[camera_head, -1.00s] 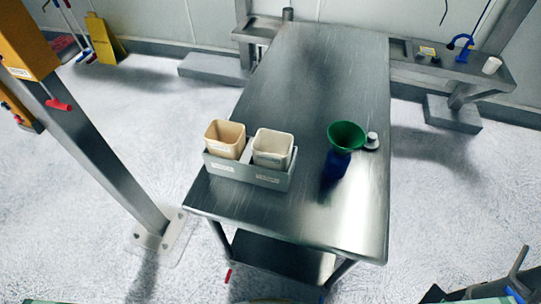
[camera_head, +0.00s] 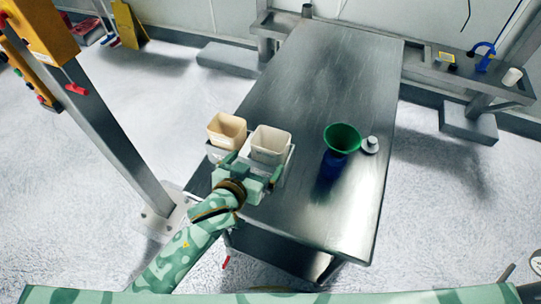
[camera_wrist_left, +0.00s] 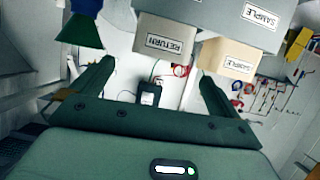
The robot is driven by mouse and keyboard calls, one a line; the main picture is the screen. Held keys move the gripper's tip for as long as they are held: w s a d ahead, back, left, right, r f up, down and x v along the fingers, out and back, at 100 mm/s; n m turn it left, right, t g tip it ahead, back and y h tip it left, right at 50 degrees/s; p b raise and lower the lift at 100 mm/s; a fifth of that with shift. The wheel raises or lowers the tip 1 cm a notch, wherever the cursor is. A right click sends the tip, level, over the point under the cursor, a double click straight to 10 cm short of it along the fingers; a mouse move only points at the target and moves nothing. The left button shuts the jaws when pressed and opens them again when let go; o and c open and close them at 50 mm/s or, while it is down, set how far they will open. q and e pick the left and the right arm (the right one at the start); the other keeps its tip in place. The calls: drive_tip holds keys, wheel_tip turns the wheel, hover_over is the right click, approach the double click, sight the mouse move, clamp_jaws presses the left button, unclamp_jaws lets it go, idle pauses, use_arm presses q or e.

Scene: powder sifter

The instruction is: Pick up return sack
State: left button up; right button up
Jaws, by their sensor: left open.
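The return sack (camera_head: 270,146) is an off-white, open-topped square container on the right side of a grey holder (camera_head: 289,163) on the metal table. Its RETURN label shows upside down in the left wrist view (camera_wrist_left: 167,43). The tan sample sack (camera_head: 226,131) stands beside it on the left. My left gripper (camera_head: 253,171) is open and empty at the near side of the holder, its fingers pointing toward the sacks. In the left wrist view, the return sack lies ahead, between the finger directions. The gripper hides much of the holder's front. My right gripper is not in view.
A green funnel (camera_head: 342,137) on a dark blue base and a small grey metal piece (camera_head: 370,145) stand to the right on the table (camera_head: 330,75). The table's far part is clear. A grey post (camera_head: 115,150) rises at left.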

sight(266, 151)
use_arm(q)
drive_tip(key=b+x, duration=0.1)
drive_tip(key=x, duration=0.6)
drive_tip(key=shift+f, duration=0.1)
drive_tip(key=b+x, duration=0.1)
drive_tip(key=x, duration=0.4)
drive_tip(key=shift+w+a+f, duration=0.1)
drive_tip(key=shift+f, duration=0.1)
drive_tip(key=shift+r, duration=0.1)
drive_tip(key=c, duration=1)
